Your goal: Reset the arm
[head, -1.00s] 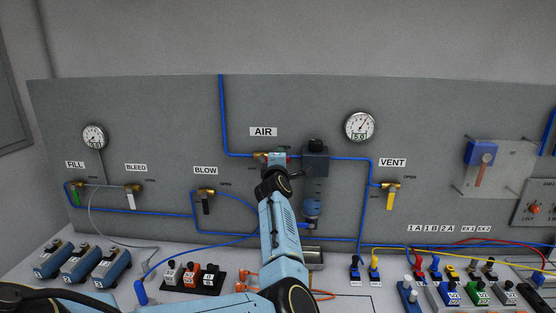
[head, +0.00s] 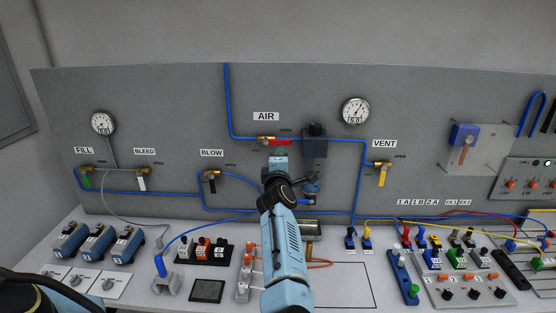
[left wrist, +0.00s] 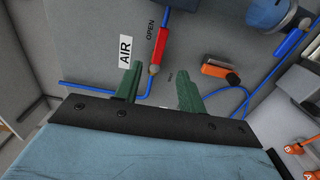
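My left arm rises in the middle of the head view, with its gripper (head: 280,153) just below the AIR valve. In the left wrist view the two green fingers of this gripper (left wrist: 160,86) stand apart with nothing between them. The AIR valve's red handle (head: 281,143) lies level along the blue pipe, right of its brass body. The red handle (left wrist: 159,47) also shows in the left wrist view, beyond the fingertips and apart from them. My right gripper is in neither view.
A grey panel carries the FILL (head: 87,181), BLEED (head: 141,184), BLOW (head: 212,187) and VENT (head: 383,179) valves and two gauges. A dark regulator (head: 314,143) stands right of the gripper. Blue units (head: 127,245), plugs and hoses crowd the bench below.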

